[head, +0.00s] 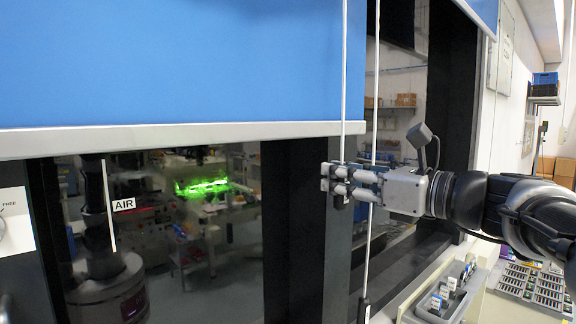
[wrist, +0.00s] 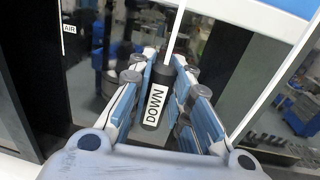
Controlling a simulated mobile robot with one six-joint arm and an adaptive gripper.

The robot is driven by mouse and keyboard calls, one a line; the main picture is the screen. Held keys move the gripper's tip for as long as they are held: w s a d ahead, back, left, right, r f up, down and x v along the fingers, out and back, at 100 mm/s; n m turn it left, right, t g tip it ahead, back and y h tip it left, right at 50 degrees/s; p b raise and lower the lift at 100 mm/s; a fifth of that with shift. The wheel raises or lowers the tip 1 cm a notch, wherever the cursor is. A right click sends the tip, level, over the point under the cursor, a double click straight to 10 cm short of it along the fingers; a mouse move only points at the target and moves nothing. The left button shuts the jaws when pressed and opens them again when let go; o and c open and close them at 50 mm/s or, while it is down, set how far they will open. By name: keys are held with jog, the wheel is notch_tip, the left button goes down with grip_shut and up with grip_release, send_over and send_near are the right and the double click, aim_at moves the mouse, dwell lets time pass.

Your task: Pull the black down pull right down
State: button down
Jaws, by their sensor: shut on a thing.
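The black down pull (wrist: 162,83) is a dark handle with a white "DOWN" label, hanging on a thin white cord (head: 344,70). In the wrist view it sits between the two blue-and-grey fingers of my gripper (wrist: 163,90). In the head view my gripper (head: 340,184) reaches in from the right and is shut around the pull, which is mostly hidden by the fingers. A blue shutter (head: 170,60) with a grey bottom rail (head: 170,138) covers the upper part of the window. Its rail is higher than my gripper.
A second white cord (head: 374,100) hangs close behind my gripper, with a dark pull (head: 363,308) low at its end. Dark window posts (head: 294,220) stand left of the gripper. A grey tray (head: 448,295) and a box of small parts (head: 535,288) are at lower right.

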notch_tip(320, 180, down, 38)
jog(key=b, duration=2.1)
jog(key=shift+f, duration=0.1)
jog(key=c, duration=1.8)
grip_release()
jog(key=shift+s, duration=0.1)
jog(key=shift+c, duration=0.2)
jog(key=o, duration=0.4)
jog(key=shift+r, duration=0.25)
jog(key=shift+d, duration=0.1)
jog(key=v, duration=1.2)
